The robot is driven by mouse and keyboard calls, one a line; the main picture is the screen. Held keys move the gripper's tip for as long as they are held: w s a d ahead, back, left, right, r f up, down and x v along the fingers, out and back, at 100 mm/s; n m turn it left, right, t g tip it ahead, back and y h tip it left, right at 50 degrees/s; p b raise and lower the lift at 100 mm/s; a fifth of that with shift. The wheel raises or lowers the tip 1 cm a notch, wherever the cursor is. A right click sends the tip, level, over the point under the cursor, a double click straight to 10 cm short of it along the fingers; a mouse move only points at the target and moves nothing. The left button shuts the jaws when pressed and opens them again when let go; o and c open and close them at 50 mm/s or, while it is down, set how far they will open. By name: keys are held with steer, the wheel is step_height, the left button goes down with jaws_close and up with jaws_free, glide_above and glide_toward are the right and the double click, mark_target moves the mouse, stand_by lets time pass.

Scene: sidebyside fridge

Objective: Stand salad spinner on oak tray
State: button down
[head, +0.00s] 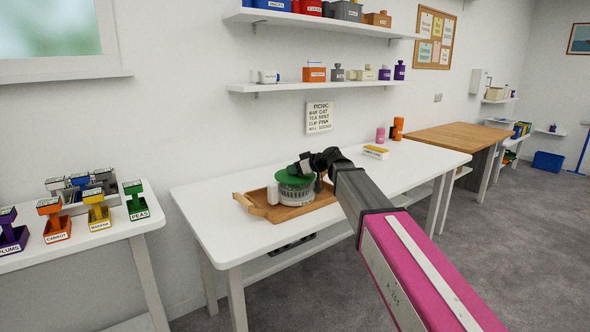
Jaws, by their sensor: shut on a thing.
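The salad spinner (295,190), with a green lid and a clear, ribbed grey bowl, is upright at the oak tray (258,209). It overlaps the tray in the head view; I cannot tell whether its base touches the tray floor. The tray is a shallow wooden one with a handle at its left end, lying on the white table. My gripper (306,166) is at the spinner's lid, shut on the spinner. The fingertips are small and dark, and my arm hides part of the spinner's right side and the tray's right end.
A white cylinder (272,193) stands at the tray's left part, close beside the spinner. A yellow-and-white box (375,152), a pink bottle (380,135) and an orange bottle (398,128) stand at the table's back right. The white table (215,218) is clear left of the tray.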

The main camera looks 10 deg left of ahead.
steer(key=c, duration=0.7)
jaws_free()
steer(key=shift+f, duration=0.1)
steer(key=shift+c, duration=0.2)
steer(key=shift+d+r, duration=0.15)
steer(key=shift+r, duration=0.05)
steer(key=v, duration=1.1)
steer(key=shift+d+r, duration=0.15)
steer(key=shift+d, duration=0.2)
steer(key=shift+s, duration=0.15)
